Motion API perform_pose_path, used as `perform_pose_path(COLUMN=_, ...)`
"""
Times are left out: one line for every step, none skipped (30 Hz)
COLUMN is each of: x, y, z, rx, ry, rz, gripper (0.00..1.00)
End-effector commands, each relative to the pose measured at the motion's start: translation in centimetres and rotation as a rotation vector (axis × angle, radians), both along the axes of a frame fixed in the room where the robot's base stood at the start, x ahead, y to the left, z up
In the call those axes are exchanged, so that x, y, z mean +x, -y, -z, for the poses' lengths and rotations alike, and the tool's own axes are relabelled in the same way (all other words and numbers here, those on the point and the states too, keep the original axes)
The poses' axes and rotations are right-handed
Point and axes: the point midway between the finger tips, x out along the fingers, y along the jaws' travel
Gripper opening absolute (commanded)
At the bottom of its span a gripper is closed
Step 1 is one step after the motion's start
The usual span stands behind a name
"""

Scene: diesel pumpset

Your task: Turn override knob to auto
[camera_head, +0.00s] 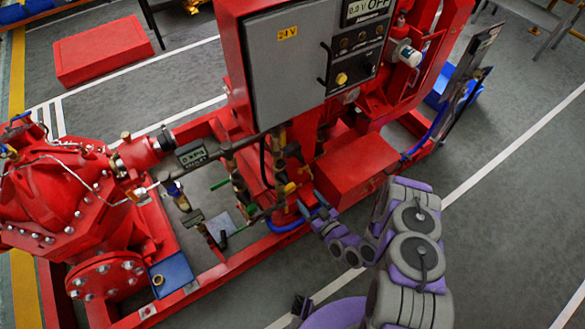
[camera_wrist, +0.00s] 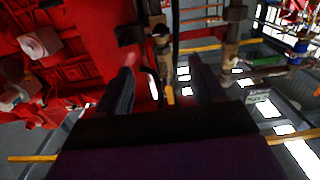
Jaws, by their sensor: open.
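The control box has a black panel (camera_head: 354,55) with a display reading "OFF", small dark knobs or buttons, and a yellow knob (camera_head: 341,79) at its lower left. I cannot tell which of these is the override knob or read its setting. My gripper (camera_head: 310,203) is open and empty, well below the panel in the picture, near the pipes and valves at the base of the red frame. In the wrist view my gripper's dark fingers (camera_wrist: 162,70) stand apart, with a vertical pipe and a small yellow part beyond them. The control panel is not recognisable there.
A red box (camera_head: 352,169) juts from the frame beside my arm. A blue tray (camera_head: 172,272) is at lower left. The grey floor (camera_head: 500,210) at right is clear.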

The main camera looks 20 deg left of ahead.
Motion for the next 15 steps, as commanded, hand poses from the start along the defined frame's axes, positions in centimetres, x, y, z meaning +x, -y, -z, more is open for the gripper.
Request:
perform_pose_path(x=-0.2, y=0.0, z=0.0, rx=0.010, ry=0.002, rz=0.002, gripper=0.68)
perform_pose_path(x=-0.3, y=-0.1, z=0.0, rx=0.014, ry=0.004, rz=0.003, gripper=0.68)
perform_pose_path(x=-0.3, y=-0.1, z=0.0, rx=0.016, ry=0.006, rz=0.004, gripper=0.68)
perform_pose_path(x=-0.2, y=-0.2, z=0.0, rx=0.017, ry=0.006, rz=0.003, gripper=0.68)
perform_pose_path(x=-0.1, y=-0.4, z=0.0, rx=0.018, ry=0.007, rz=0.003, gripper=0.68)
perform_pose_path(x=0.1, y=-0.6, z=0.0, rx=0.017, ry=0.008, rz=0.001, gripper=0.68)
perform_pose_path(x=0.2, y=-0.8, z=0.0, rx=0.016, ry=0.008, rz=0.001, gripper=0.68)
perform_pose_path(x=0.4, y=-1.0, z=0.1, rx=0.016, ry=0.008, rz=0.000, gripper=0.68)
perform_pose_path(x=0.7, y=-1.4, z=0.1, rx=0.016, ry=0.007, rz=0.000, gripper=0.68)
perform_pose_path(x=0.9, y=-1.7, z=0.1, rx=0.016, ry=0.008, rz=-0.002, gripper=0.68)
perform_pose_path(x=1.1, y=-2.0, z=0.1, rx=0.015, ry=0.009, rz=-0.001, gripper=0.68)
perform_pose_path(x=1.5, y=-2.4, z=0.0, rx=0.016, ry=0.009, rz=-0.002, gripper=0.68)
perform_pose_path(x=1.8, y=-2.8, z=0.0, rx=0.016, ry=0.009, rz=-0.001, gripper=0.68)
perform_pose_path(x=2.1, y=-3.1, z=0.0, rx=0.015, ry=0.010, rz=-0.001, gripper=0.68)
perform_pose_path(x=2.5, y=-3.5, z=0.1, rx=0.016, ry=0.009, rz=-0.001, gripper=0.68)
